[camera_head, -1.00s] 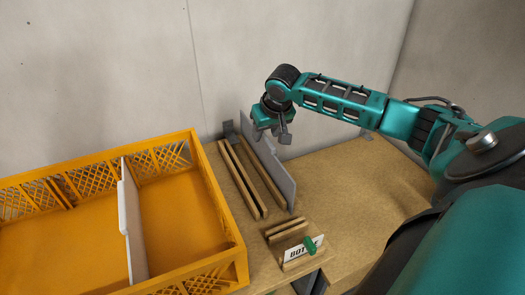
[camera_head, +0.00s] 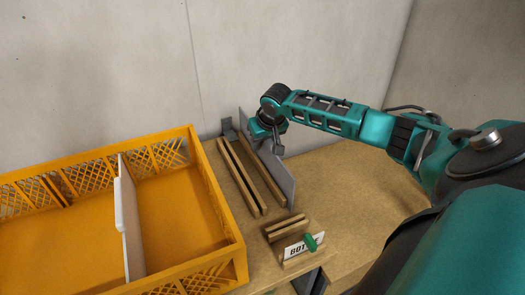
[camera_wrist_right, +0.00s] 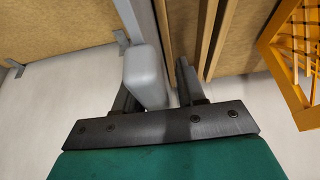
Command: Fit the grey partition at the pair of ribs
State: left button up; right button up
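The grey partition (camera_head: 281,178) stands on edge along the right side of a wooden slotted rack (camera_head: 241,178). My right gripper (camera_head: 275,146) is at its top edge. In the right wrist view the partition (camera_wrist_right: 147,76) lies between the two fingers, close to the left one, with a gap to the right one; the gripper is open. An orange crate (camera_head: 217,203) stands at the left with a white partition (camera_head: 132,225) upright across it. A pair of ribs cannot be made out clearly on the crate walls. My left gripper is not in view.
A small wooden holder (camera_head: 276,231) with a lettered card (camera_head: 296,249) and a green piece (camera_head: 311,242) stands near the front edge. A grey bracket (camera_head: 228,128) is behind the rack by the concrete wall. The board (camera_head: 350,190) right of the rack is clear.

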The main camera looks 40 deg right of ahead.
grip_shut()
dwell(0.3)
